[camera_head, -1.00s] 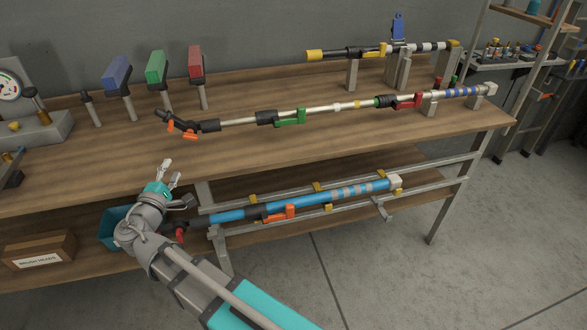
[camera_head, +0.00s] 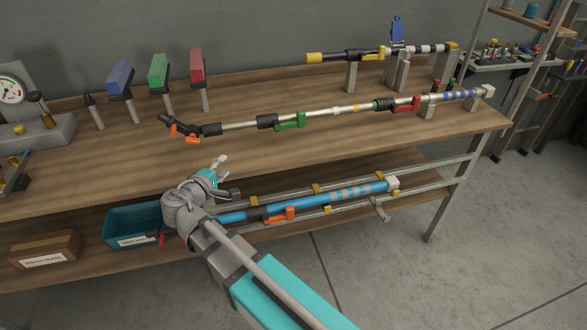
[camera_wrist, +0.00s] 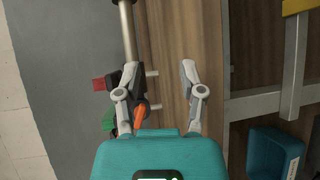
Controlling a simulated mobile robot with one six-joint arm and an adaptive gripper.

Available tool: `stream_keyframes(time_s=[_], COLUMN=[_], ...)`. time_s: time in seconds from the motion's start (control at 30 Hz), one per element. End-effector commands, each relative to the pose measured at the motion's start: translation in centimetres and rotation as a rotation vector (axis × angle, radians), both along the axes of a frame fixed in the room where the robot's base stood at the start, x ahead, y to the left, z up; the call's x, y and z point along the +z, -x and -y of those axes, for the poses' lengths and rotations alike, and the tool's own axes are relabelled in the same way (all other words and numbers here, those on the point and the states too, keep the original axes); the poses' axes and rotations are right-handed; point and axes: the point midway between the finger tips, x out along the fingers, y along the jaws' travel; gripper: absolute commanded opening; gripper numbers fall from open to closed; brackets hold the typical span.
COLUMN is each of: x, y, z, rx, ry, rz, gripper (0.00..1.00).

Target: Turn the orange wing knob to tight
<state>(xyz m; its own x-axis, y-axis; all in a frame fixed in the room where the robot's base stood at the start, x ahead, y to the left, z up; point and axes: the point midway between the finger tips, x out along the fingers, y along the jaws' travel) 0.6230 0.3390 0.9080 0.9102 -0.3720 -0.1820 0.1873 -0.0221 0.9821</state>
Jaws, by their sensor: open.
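The orange wing knob (camera_head: 186,132) sits at the left end of the silver pole (camera_head: 235,125), by a dark angled joint, on the workbench top. Part of an orange piece (camera_wrist: 140,114) shows in the wrist view beside my left finger, partly hidden by it. My gripper (camera_head: 217,168) is open and empty, in front of the bench's front edge in the head view, right of and lower in the picture than the knob. In the wrist view my gripper (camera_wrist: 160,70) has its two fingers spread wide over the wood.
Green (camera_head: 290,121) and red (camera_head: 404,104) levers sit along the same pole. A blue pole (camera_head: 330,199) with an orange lever (camera_head: 283,214) lies on a lower rack. A teal bin (camera_head: 122,229) and a brush-heads box (camera_head: 45,248) stand on the lower shelf. Upright brushes (camera_head: 121,78) stand behind.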

Motion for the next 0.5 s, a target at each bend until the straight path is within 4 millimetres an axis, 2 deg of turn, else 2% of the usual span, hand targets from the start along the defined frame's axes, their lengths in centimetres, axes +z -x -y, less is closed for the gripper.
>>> stream_keyframes(time_s=[0.5], x=[-0.8], y=[-1.3], z=[7.3], rx=[-0.162], ry=[-0.139], rz=[-0.127], gripper=[0.51])
